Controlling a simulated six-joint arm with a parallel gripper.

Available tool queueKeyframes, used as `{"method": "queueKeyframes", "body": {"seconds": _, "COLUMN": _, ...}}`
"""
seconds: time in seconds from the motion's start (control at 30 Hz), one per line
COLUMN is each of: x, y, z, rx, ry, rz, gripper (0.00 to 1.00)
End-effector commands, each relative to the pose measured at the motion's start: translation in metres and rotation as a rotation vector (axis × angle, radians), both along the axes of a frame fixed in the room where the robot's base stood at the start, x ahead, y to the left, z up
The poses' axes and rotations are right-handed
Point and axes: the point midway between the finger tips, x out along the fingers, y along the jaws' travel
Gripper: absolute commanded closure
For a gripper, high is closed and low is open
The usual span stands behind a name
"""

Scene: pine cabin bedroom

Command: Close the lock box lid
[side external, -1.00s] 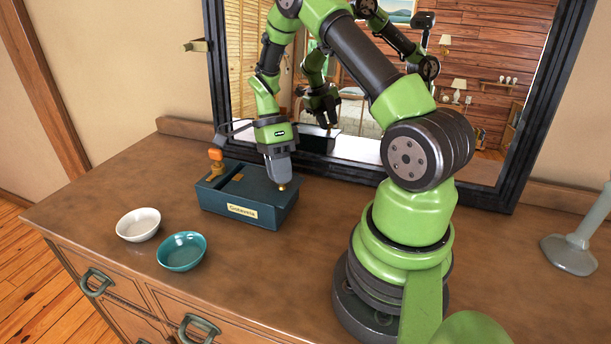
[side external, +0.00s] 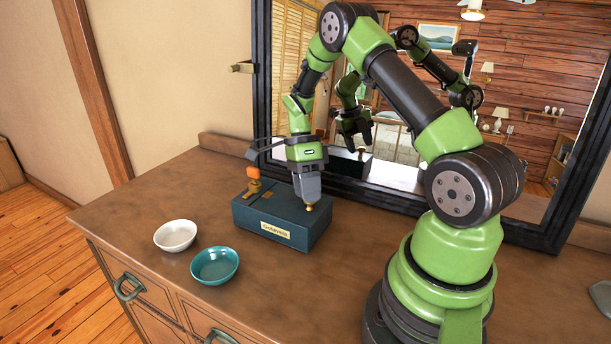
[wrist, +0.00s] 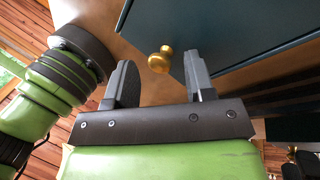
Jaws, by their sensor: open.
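The lock box (side external: 272,231) is a dark teal box with a pale name label on its front, standing on the dresser below the mirror. Its top looks flat; I cannot clearly tell how far the lid is shut. A brass knob (side external: 309,208) sits near its right end and also shows in the wrist view (wrist: 160,60). My gripper (side external: 308,198) points down at that end. In the wrist view my gripper (wrist: 157,75) is open, its fingers apart with the knob between their tips. The box's teal surface (wrist: 225,28) fills the upper right there.
An orange-topped piece (side external: 253,174) stands at the box's left back corner. A white bowl (side external: 175,236) and a teal bowl (side external: 214,266) sit left of the box. The mirror frame (side external: 400,202) rises close behind. The dresser top (side external: 290,290) is clear in front.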

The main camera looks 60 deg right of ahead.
Motion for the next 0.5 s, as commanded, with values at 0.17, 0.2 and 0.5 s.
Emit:
{"method": "queueKeyframes", "body": {"seconds": 0.17, "x": 0.009, "y": -0.009, "z": 0.027, "rx": -0.004, "ry": -0.008, "rz": -0.001, "gripper": 0.51}}
{"method": "queueKeyframes", "body": {"seconds": 0.2, "x": 0.011, "y": -0.011, "z": 0.035, "rx": -0.004, "ry": -0.007, "rz": 0.0, "gripper": 0.51}}
{"method": "queueKeyframes", "body": {"seconds": 0.5, "x": 0.024, "y": -0.025, "z": 0.078, "rx": -0.002, "ry": -0.003, "rz": 0.0, "gripper": 0.51}}
